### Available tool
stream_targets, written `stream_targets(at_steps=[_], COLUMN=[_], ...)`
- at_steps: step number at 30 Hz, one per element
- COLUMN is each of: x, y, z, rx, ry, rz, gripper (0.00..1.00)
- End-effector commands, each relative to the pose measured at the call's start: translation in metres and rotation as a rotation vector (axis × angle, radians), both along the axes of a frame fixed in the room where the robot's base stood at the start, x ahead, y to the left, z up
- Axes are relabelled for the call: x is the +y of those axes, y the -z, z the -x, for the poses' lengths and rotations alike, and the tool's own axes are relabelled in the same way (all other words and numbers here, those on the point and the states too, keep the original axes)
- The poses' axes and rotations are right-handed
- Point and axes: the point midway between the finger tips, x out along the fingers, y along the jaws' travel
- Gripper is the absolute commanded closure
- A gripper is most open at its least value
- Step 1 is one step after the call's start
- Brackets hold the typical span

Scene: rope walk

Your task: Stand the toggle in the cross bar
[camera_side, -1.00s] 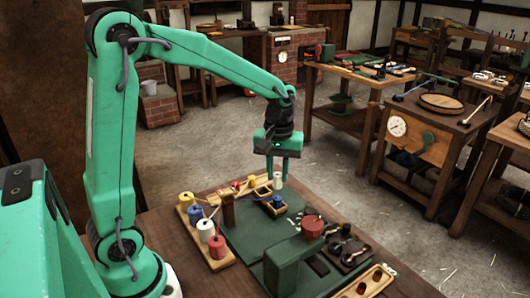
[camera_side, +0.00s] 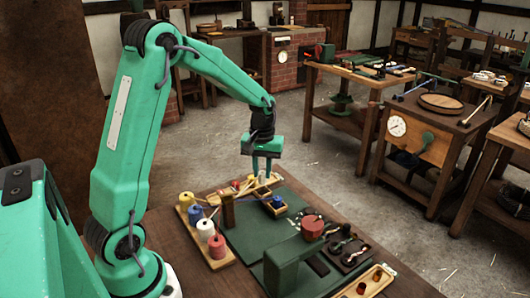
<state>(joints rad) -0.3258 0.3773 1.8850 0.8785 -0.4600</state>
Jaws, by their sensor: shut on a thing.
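My gripper (camera_side: 262,171) points down over the far end of the green work board. It is shut on a small pale piece, which I take to be the toggle (camera_side: 262,176). The piece hangs upright between the fingertips. A light wooden bar with coloured pegs, which looks like the cross bar (camera_side: 239,188), lies just below. The toggle's lower end is close to this bar, and I cannot tell whether it touches or sits in it. The fingers hide part of the bar.
A wooden rack with yellow, blue, white and red spools (camera_side: 204,230) stands to the left. A small wooden box (camera_side: 270,210) is just in front of the gripper. A green stand with a red round top (camera_side: 312,227) and a wooden tray (camera_side: 366,284) are nearer, to the right.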

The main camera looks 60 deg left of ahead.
Motion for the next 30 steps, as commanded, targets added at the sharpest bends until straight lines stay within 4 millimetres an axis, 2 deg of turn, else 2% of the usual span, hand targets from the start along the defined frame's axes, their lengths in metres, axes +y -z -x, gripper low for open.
stream_targets(at_steps=[12, 27, 28, 30], x=[-0.001, -0.001, -0.001, -0.001], y=[0.037, 0.043, 0.043, 0.043], z=[0.001, 0.0, 0.0, 0.0], rx=[0.003, 0.001, 0.001, 0.001], ry=[0.0, 0.0, 0.0, 0.0], rz=[0.001, 0.0, 0.0, 0.001], gripper=[1.0, 1.0, 0.74, 0.61])
